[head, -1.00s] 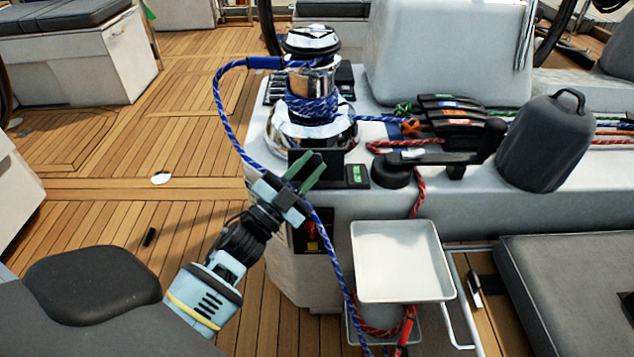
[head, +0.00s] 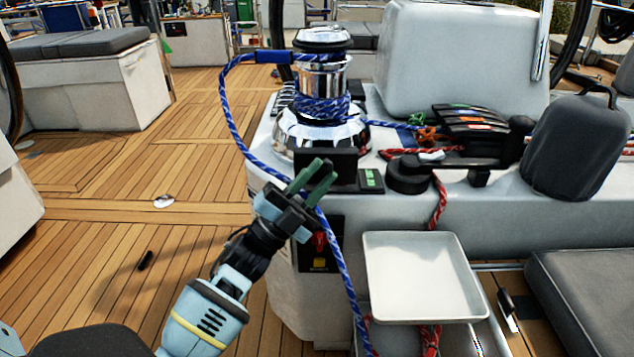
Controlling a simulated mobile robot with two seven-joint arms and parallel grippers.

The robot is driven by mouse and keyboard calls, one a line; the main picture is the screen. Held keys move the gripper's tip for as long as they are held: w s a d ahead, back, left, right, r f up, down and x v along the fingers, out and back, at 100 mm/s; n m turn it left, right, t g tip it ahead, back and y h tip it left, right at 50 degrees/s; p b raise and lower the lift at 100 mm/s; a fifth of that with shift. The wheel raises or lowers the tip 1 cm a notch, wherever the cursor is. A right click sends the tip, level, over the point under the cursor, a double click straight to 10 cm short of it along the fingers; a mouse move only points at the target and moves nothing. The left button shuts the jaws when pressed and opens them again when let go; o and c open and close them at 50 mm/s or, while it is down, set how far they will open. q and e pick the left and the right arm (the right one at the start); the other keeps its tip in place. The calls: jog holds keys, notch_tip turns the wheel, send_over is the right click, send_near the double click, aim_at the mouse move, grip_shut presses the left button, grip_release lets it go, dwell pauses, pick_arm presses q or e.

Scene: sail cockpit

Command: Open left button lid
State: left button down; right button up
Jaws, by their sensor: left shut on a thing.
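A black button lid (head: 335,163) stands raised at the near-left corner of the white console, in front of the chrome winch (head: 322,95). My left gripper (head: 316,176) reaches in from below left. Its green fingers are at the lid's lower front and cover part of it. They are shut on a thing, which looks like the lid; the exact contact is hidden. The buttons under the lid cannot be seen. My right gripper is not in view.
A blue rope (head: 228,113) loops from the winch and hangs behind my left gripper. A small panel with a green display (head: 370,178) sits right of the lid. A black winch handle (head: 470,168) lies further right. A white tray (head: 420,275) juts out below. Open deck lies left.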

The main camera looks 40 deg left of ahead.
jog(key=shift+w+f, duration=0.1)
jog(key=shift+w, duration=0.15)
pick_arm(q)
jog(key=c, duration=1.3)
grip_release()
jog(key=shift+o, duration=0.2)
jog(key=v, duration=0.8)
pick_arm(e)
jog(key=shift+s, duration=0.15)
pick_arm(q)
jog(key=shift+r, duration=0.1)
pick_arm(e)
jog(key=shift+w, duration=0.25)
